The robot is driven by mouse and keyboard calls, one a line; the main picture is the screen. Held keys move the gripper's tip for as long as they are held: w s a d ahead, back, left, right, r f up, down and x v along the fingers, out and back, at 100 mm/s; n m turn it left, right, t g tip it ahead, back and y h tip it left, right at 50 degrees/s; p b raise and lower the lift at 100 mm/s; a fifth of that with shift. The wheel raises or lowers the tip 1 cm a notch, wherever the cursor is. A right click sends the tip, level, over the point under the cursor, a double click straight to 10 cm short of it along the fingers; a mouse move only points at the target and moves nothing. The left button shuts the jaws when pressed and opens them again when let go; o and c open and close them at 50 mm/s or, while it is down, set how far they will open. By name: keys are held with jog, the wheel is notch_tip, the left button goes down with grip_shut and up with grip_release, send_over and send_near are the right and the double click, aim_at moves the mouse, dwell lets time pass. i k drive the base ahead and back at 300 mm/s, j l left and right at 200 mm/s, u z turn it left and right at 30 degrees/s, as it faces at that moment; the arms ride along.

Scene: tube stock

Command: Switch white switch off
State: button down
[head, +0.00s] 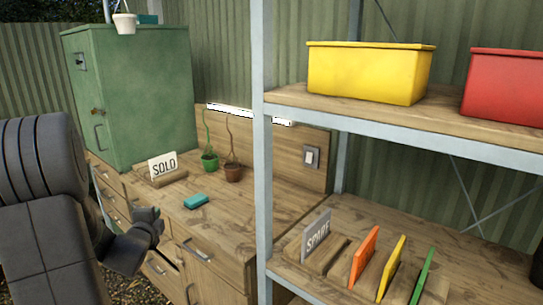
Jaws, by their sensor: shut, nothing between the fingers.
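The white switch (310,157) sits in a grey plate on the wooden backboard behind the workbench, just right of the shelf post. Which way its rocker is tipped is too small to tell. My gripper (151,222) is at the lower left, in front of the workbench's drawers. It is shut and empty, well apart from the switch and to its left.
A metal shelf post (263,150) stands between my gripper and the switch. The bench (245,205) holds two potted plants, a SOLD sign (163,166), a teal block (196,201) and a green cabinet (135,95). Yellow (368,75) and red (505,85) bins are shelved right.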

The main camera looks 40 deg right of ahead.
aim_at(309, 160)
jog(key=i+l+z, duration=0.1)
jog(key=i+z, duration=0.5)
jog(key=z, duration=0.15)
jog(key=i+j+z, duration=0.1)
jog(key=i+z, duration=0.25)
jog(key=i+l+z, duration=0.2)
jog(key=z, duration=0.2)
jog(key=i, duration=0.1)
